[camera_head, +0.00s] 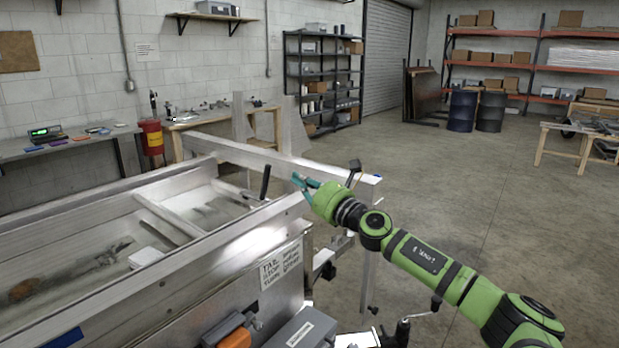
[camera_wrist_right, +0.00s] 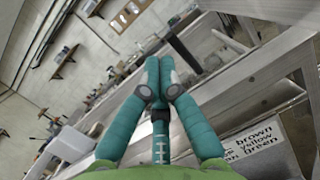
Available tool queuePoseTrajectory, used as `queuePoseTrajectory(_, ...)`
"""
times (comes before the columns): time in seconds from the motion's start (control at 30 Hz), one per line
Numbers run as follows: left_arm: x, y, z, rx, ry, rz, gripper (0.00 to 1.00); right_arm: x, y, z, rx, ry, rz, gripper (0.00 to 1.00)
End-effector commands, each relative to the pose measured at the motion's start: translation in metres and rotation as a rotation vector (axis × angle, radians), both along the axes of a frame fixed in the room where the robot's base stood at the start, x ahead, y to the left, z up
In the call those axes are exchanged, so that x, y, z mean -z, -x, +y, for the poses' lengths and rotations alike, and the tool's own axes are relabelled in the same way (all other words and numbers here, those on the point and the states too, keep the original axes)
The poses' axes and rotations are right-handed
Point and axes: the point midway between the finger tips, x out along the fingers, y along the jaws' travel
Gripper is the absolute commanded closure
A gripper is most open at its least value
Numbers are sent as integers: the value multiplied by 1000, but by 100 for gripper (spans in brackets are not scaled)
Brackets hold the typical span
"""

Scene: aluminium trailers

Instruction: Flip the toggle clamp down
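A black upright lever (camera_head: 265,183), which looks like the toggle clamp's handle, stands at the near rail of the aluminium trailer (camera_head: 225,243) in the head view. A dark bar just past my fingertips in the right wrist view (camera_wrist_right: 184,52) seems to be the same handle. The clamp's base is not clear in either view. My right gripper (camera_head: 299,184) is just right of the handle in the head view. In the right wrist view its teal fingers (camera_wrist_right: 159,62) meet at the tips, with nothing seen between them. My left gripper is not in view.
A label sheet (camera_head: 281,265) is on the trailer's end panel. An aluminium beam (camera_head: 250,157) runs behind the handle. A workbench (camera_head: 225,115) and shelves (camera_head: 322,75) stand at the wall. Open floor (camera_head: 470,190) lies to the right.

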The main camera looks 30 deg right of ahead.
Motion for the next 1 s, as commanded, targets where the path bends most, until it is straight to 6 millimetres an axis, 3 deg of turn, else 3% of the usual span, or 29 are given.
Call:
queuePoseTrajectory(0.23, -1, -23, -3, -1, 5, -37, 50, -13, 24, -4, -1, 1, 1, 100)
queuePoseTrajectory(0.87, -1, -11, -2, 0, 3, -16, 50, -15, 28, -4, -1, -1, 1, 100)
queuePoseTrajectory(1.0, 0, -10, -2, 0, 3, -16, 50, -5, 28, 6, -13, -57, 12, 100)
